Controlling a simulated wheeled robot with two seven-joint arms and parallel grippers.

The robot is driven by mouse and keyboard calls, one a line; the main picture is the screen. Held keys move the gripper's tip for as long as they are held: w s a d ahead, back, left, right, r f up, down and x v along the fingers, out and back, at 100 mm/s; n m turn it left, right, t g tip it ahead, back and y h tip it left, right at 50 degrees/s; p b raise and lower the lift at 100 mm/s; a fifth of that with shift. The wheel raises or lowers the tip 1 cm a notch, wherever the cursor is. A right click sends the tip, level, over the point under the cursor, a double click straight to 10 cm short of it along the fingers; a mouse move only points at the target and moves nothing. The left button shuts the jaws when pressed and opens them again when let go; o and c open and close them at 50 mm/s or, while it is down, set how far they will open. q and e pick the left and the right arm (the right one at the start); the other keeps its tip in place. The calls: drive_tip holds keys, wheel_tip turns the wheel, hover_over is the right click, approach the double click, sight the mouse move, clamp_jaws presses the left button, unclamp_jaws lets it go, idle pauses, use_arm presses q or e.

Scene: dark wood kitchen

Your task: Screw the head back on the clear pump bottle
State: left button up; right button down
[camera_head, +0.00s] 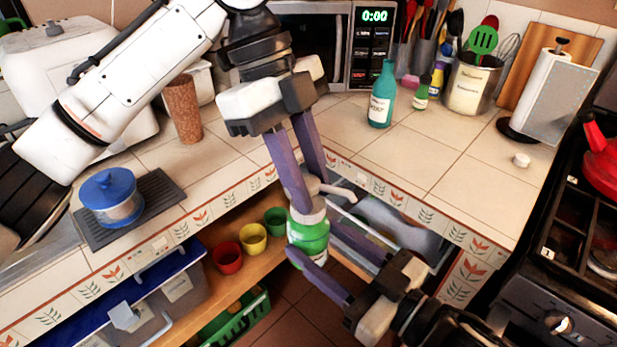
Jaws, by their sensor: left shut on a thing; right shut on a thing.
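The pump bottle (308,234), green with a pale label band, is held upright in the air in front of the counter edge. My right gripper (318,246) is shut on its body from the lower right, one finger on each side. The light-coloured pump head (336,191), with its spout pointing right, is at the bottle's top. My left gripper (311,196) reaches down from above and is shut on the head. The head sits in line over the bottle's pale neck (309,213). The fingers partly hide the joint, so I cannot tell whether the threads are engaged.
A teal bottle (382,95), a small green bottle (422,92) and a utensil crock (470,85) stand at the back. A cork-coloured cup (183,108) and blue-lidded jar (111,195) are left. The right counter is mostly clear.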

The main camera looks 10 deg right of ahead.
use_arm(q)
drive_tip(key=m+g+y, duration=0.1)
drive_tip(key=m, duration=0.3)
drive_tip(key=m+y, duration=0.1)
drive_tip(key=m, duration=0.2)
drive_tip(key=m+y, duration=0.1)
drive_tip(key=m, duration=0.1)
drive_tip(key=shift+m+y, duration=0.3)
drive_tip(key=shift+m, duration=0.1)
drive_tip(key=m+y, duration=0.1)
drive_tip(key=m, duration=0.3)
drive_tip(key=m+y, duration=0.1)
drive_tip(key=m, duration=0.1)
drive_tip(key=m+y, duration=0.1)
drive_tip(key=m, duration=0.1)
drive_tip(key=shift+m+t, duration=0.4)
drive_tip(key=o, duration=1)
